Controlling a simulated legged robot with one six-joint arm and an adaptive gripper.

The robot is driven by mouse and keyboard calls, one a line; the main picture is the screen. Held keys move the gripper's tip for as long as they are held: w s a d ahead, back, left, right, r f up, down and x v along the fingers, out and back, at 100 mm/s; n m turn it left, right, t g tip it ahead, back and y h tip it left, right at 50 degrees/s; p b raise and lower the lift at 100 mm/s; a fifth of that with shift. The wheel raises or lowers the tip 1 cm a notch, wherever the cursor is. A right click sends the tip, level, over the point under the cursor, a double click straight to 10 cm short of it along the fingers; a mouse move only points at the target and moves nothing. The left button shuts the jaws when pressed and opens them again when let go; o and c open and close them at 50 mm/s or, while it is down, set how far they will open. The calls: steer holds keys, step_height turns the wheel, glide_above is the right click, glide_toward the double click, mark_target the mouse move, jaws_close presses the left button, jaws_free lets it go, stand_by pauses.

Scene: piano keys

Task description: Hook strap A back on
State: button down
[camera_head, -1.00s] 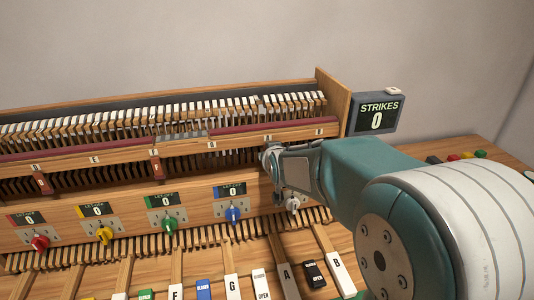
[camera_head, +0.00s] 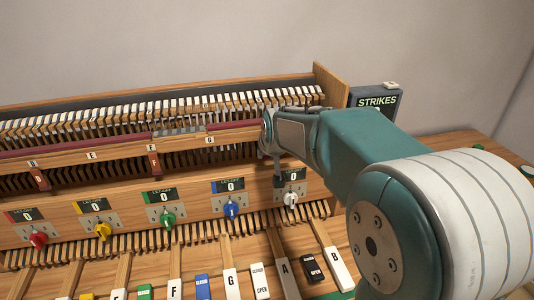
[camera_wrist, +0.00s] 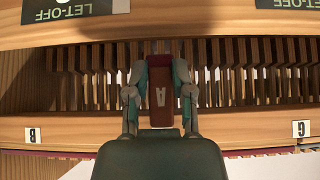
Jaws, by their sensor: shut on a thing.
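My gripper (camera_wrist: 158,88) is shut on strap A (camera_wrist: 162,96), a dark red-brown tab with an upside-down "A". The wrist view shows the strap between both fingers, in front of the row of dark hammer parts. One strap end lies by the wooden rail (camera_wrist: 75,130), between its "B" and "G" labels. I cannot tell whether that end is touching or hooked. In the head view my gripper (camera_head: 276,163) points down in front of the rail, right of the "G" label (camera_head: 210,139). The strap is hidden there.
Other brown straps (camera_head: 153,163) hang from the rail at left. Below are let-off knobs, including a white knob (camera_head: 291,199) and a blue knob (camera_head: 232,209), then lettered keys (camera_head: 231,284). A wooden end panel (camera_head: 331,88) and the strikes display (camera_head: 377,102) stand at right.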

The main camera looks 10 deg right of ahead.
steer(key=shift+c, duration=2.4)
jaws_free()
steer(key=shift+w+a, duration=0.1)
steer(key=v, duration=1.2)
